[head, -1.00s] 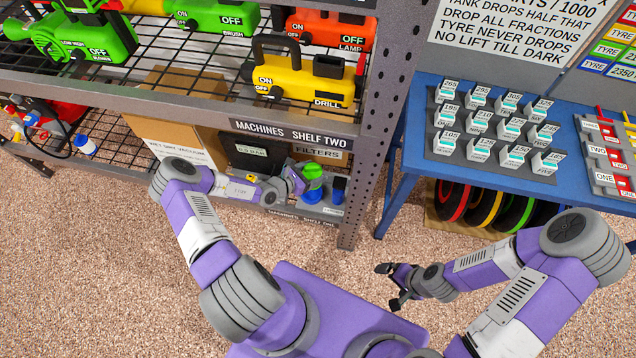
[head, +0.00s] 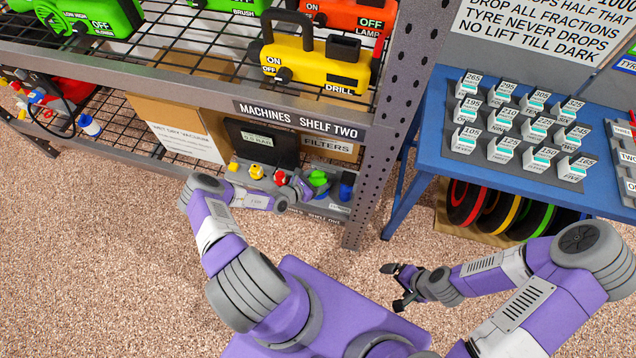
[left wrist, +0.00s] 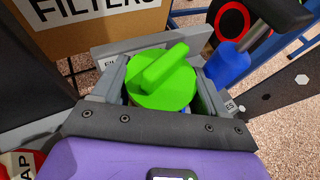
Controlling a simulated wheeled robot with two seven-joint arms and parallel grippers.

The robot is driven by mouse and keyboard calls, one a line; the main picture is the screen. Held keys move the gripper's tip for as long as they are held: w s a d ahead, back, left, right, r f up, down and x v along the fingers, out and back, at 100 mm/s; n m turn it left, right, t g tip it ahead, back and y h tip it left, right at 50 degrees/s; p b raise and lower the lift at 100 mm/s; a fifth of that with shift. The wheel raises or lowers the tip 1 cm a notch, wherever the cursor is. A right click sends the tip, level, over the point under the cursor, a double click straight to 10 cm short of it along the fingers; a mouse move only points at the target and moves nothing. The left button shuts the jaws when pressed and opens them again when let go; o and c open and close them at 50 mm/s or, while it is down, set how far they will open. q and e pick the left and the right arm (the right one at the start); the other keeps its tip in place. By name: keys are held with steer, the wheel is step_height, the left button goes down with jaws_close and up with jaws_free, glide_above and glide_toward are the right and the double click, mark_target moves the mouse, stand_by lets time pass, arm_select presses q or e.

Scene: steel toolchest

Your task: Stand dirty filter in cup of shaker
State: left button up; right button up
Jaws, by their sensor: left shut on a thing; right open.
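A green round-topped piece (head: 318,180) with a raised grip bar, which I take to be the dirty filter, is at the front of the lower shelf. My left gripper (head: 304,186) is shut on it; in the left wrist view the green top (left wrist: 162,78) sits upright between the two grey fingers. A little blue shows just under it, and the rest is hidden. A blue cylinder with a dark handle (left wrist: 228,64), perhaps part of the shaker, stands just right of it. The shaker's cup cannot be made out. My right gripper (head: 396,287) is open and empty above the floor.
A cardboard box labelled FILTERS (head: 328,149) stands behind. Red and yellow pieces (head: 256,172) lie left of the gripper. The upper shelf with the yellow drill (head: 315,62) overhangs, and a perforated post (head: 385,150) rises to the right.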

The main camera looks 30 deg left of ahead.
arm_select(q)
steer(key=shift+f, duration=0.35)
steer(key=shift+f, duration=0.35)
steer(key=o, duration=1.1)
steer(key=shift+c, duration=0.2)
